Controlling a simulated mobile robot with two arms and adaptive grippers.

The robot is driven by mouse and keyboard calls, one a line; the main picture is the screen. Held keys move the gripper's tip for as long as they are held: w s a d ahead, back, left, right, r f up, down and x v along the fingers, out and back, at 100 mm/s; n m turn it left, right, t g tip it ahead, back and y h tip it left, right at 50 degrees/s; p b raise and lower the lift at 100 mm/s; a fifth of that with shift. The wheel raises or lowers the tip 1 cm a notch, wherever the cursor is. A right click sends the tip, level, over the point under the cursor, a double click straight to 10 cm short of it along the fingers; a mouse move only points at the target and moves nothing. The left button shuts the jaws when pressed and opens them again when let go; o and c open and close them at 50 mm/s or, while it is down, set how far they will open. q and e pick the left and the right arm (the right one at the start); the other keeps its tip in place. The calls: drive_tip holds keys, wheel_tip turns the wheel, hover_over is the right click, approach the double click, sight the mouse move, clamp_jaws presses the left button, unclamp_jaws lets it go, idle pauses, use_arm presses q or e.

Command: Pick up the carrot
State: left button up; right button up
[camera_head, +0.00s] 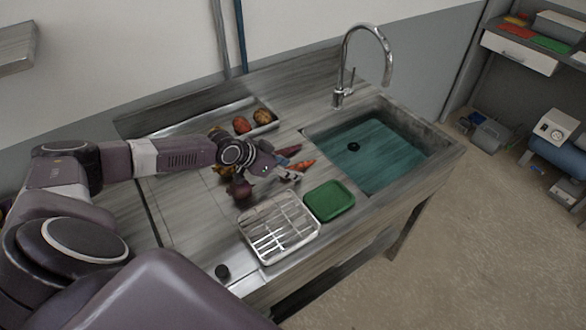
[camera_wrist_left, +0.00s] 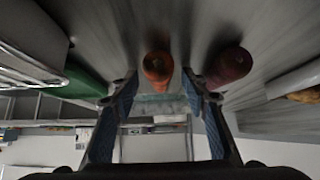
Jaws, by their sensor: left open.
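An orange carrot (camera_head: 301,164) lies on the counter just left of the sink in the head view. In the left wrist view the carrot's orange end (camera_wrist_left: 157,66) shows between the fingers, beyond their tips. A dark purple-red vegetable (camera_head: 288,151) lies next to it; it also shows in the left wrist view (camera_wrist_left: 230,66), by the right finger. My left gripper (camera_head: 290,172) is open and empty, close to the carrot; the head view does not show whether they touch. My right gripper is not in view.
A wire rack (camera_head: 279,228) and a green tray (camera_head: 329,200) stand at the counter's front. The sink (camera_head: 372,152) with its tall faucet (camera_head: 343,70) is to the right. More vegetables (camera_head: 238,189) lie under my left wrist, and others (camera_head: 262,116) in a tray behind.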

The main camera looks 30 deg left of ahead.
use_arm(q)
drive_tip(key=shift+c, duration=0.7)
clamp_jaws()
drive_tip(key=shift+r, duration=0.15)
wheel_tip(320, 180, up, 20)
drive_tip(key=b, duration=0.3)
drive_tip(key=shift+b, duration=0.35)
